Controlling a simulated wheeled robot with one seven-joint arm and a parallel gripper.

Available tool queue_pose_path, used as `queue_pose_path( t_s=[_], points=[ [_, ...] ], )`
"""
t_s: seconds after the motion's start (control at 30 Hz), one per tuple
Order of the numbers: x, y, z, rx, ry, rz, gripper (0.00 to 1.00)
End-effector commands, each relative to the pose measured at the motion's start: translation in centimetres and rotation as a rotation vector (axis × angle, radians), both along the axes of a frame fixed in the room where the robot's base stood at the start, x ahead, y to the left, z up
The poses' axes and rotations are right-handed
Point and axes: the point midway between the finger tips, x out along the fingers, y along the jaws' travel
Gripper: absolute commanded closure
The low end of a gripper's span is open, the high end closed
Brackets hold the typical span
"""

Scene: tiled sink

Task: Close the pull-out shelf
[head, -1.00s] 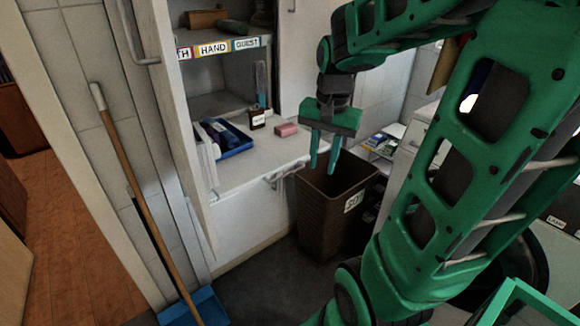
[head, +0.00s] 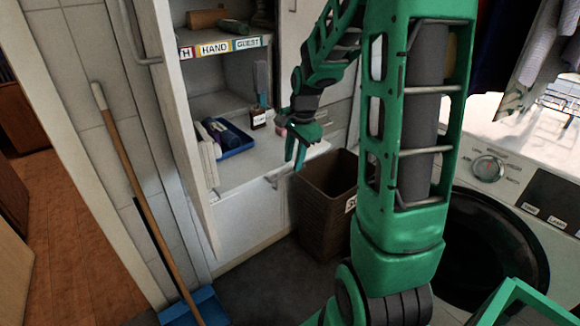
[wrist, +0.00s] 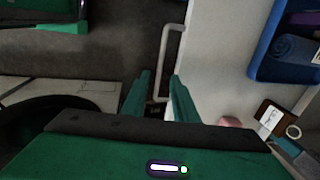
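The pull-out shelf (head: 235,178) is a white board sticking out of the cabinet at counter height. Its metal bar handle (head: 274,182) is on the front edge, partly hidden behind my fingers. My gripper (head: 294,163) is open and empty, with its green fingers pointing down over the front edge near the handle. In the wrist view, my two fingers (wrist: 162,76) stand apart at the shelf's edge. The handle (wrist: 166,60) lies just beyond the fingertips, and the white shelf top (wrist: 213,60) is to the right. I cannot tell whether a finger touches the handle.
A brown basket (head: 322,205) stands right of the shelf. A broom (head: 140,190) leans at left, and a washing machine (head: 488,168) is at right. Dark floor lies open in front.

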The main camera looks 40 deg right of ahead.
Motion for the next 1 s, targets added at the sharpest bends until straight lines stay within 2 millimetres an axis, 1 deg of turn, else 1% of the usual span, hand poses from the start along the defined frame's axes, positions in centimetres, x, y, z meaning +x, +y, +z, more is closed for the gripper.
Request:
queue_pose_path(
  t_s=[0.03, 0.1, 0.23, 0.37, 0.6, 0.67, 0.7, 0.73, 1.0],
  points=[
    [0.1, 0.0, -0.8, 0.001, 0.002, 0.0, 0.74],
    [0.2, 0.0, -1.6, 0.001, 0.002, 0.0, 0.74],
    [0.4, 0.0, -2.6, 0.0, 0.001, 0.0, 0.74],
    [0.5, 0.0, -3.0, 0.0, 0.0, 0.0, 0.74],
    [0.5, 0.0, -3.0, 0.0, -0.001, 0.0, 0.74],
    [0.5, 0.0, -3.0, 0.0, -0.001, 0.0, 0.88],
    [0.5, 0.0, -3.0, 0.0, -0.001, 0.0, 0.97],
    [0.5, 0.0, -3.0, 0.0, -0.001, 0.0, 1.0],
    [0.6, 0.0, -2.9, -0.001, -0.002, 0.0, 1.0]
  ],
)
